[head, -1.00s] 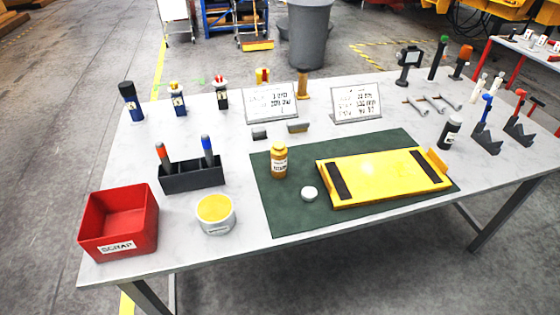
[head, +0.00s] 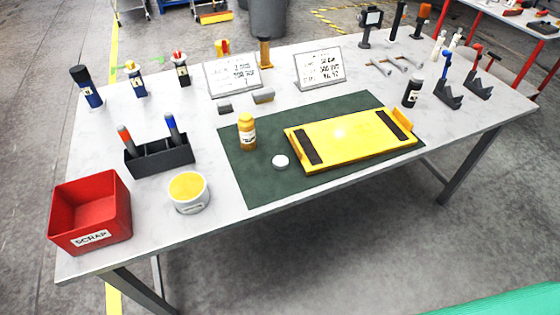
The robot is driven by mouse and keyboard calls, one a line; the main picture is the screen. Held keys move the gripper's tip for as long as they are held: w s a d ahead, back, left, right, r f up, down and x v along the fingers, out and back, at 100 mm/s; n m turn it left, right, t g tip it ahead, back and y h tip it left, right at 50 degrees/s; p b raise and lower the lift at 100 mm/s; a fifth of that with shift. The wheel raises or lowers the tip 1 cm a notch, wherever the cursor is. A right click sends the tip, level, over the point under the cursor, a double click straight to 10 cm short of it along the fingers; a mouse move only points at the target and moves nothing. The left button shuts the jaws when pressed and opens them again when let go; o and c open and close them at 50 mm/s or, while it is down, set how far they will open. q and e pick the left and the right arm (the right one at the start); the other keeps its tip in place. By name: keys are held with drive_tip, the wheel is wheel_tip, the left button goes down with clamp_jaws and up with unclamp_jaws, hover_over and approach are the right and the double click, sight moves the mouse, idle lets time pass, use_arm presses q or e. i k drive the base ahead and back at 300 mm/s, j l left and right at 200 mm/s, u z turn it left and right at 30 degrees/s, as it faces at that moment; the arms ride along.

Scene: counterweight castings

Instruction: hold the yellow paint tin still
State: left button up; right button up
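The yellow paint tin (head: 189,192) is a white tub with a yellow top. It stands upright on the front left of the table, between the red scrap bin and the green mat. Nothing touches it. Neither of my grippers is in the head view.
A red scrap bin (head: 91,213) stands left of the tin and a dark marker holder (head: 160,155) behind it. A green mat (head: 240,178) carries a yellow plate (head: 352,139), a yellow-brown bottle (head: 247,132) and a white cap (head: 280,161). Bare tabletop surrounds the tin.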

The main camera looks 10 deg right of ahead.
sight(246, 121)
drive_tip(key=u, duration=0.55)
drive_tip(key=l+u, duration=0.35)
drive_tip(key=l, duration=0.25)
drive_tip(key=l+u, duration=0.35)
drive_tip(key=l, duration=0.25)
drive_tip(key=k+l+u, duration=0.2)
drive_tip(key=l+u, duration=0.2)
drive_tip(key=l, duration=0.15)
drive_tip(key=k+l, duration=0.1)
drive_tip(key=l, duration=0.4)
drive_tip(key=k, duration=0.05)
